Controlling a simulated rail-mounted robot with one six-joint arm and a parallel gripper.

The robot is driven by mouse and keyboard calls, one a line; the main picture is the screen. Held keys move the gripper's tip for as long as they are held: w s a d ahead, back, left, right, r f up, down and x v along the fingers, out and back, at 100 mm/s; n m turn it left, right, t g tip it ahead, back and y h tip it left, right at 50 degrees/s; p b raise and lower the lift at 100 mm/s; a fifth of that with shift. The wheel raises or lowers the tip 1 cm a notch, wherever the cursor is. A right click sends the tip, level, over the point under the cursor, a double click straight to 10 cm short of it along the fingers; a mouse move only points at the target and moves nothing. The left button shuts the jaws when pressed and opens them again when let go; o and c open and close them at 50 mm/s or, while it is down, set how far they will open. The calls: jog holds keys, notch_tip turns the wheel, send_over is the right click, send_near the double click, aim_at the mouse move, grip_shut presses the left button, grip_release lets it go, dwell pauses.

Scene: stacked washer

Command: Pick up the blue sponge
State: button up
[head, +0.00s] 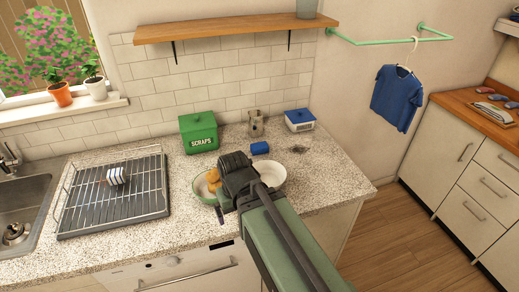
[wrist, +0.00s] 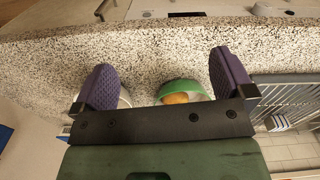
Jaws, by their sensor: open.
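The blue sponge (head: 260,147) lies on the speckled counter, behind the white bowl and to the right of the green scraps bin in the head view. My gripper (head: 226,198) is over the counter in front of the sponge, above the two bowls and apart from the sponge. In the wrist view my gripper (wrist: 164,72) is open, with two purple fingers spread wide and nothing held between them. I cannot make out the sponge in the wrist view.
A green-and-white bowl (head: 203,194) with a yellow-brown item and a white bowl (head: 273,173) sit under my gripper. The scraps bin (head: 198,132), a grey holder (head: 256,124) and a blue-lidded box (head: 299,121) stand behind. A dish rack (head: 112,195) is at left.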

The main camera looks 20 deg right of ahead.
jog(key=w+d+f+m+t+b, duration=0.2)
jog(key=w+d, duration=1.6)
jog(key=w, duration=0.5)
jog(key=t, duration=0.3)
send_near(260, 145)
jog(key=shift+h, duration=0.3)
jog(key=b+x, duration=0.5)
jog(key=shift+a, duration=0.35)
jog(key=shift+g, duration=0.3)
jog(key=b+x, duration=0.5)
jog(key=x, duration=0.1)
jog(key=shift+w, duration=0.1)
jog(key=shift+r, duration=0.3)
jog(key=c, duration=0.8)
notch_tip(260, 145, up, 20)
jog(key=p, duration=2)
